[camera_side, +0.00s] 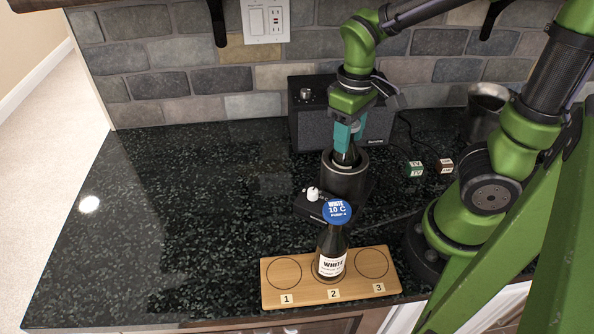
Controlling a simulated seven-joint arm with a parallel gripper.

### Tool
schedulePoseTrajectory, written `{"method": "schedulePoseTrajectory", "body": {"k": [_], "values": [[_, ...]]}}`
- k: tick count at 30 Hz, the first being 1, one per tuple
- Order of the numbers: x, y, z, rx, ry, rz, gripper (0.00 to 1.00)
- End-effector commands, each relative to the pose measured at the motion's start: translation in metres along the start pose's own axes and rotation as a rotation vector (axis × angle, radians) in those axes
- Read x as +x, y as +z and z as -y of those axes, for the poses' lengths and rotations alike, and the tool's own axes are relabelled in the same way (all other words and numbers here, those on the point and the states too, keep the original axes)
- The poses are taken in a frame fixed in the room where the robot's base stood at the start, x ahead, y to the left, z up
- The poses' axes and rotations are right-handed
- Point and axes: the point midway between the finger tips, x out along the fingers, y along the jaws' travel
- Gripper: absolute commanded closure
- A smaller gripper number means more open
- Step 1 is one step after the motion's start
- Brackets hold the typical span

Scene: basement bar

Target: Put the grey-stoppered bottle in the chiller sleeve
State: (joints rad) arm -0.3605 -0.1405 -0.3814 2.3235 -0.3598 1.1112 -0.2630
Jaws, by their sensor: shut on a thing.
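My gripper (347,137), with teal fingers, is shut on the upper part of a dark bottle (346,157). The bottle is upright, and its lower part is hidden inside the black cylindrical chiller sleeve (344,183). The fingers cover the bottle's top, so I cannot see its stopper colour or whether the bottle rests on the sleeve's bottom. A second dark bottle (331,252) with a white label reading WHITE stands upright on the wooden board (300,277) at spot 2. Its top is hidden behind a round blue sign (337,212) reading WHITE 10 C.
Spots 1 and 3 on the board are empty. A white knob (312,194) sits on a dark unit beside the sleeve. A black speaker (309,125) stands behind. Small green (414,169) and brown (443,166) blocks and a metal container (487,104) are to the right. The left counter is clear.

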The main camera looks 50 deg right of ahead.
Motion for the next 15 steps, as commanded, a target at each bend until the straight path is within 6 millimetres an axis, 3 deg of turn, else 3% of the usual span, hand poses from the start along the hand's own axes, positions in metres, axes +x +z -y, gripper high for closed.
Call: {"method": "schedulePoseTrajectory", "body": {"k": [4,5,9,15], "values": [[0.0031,-0.0005,-0.0003,0.0,0.001,-0.001,1.0],[0.003,-0.0003,-0.0002,-0.001,0.001,-0.001,0.52],[0.0028,-0.0002,-0.0002,-0.001,0.001,0.0,0.31],[0.0026,-0.0002,-0.0001,0.0,0.0,0.0,0.31]]}}
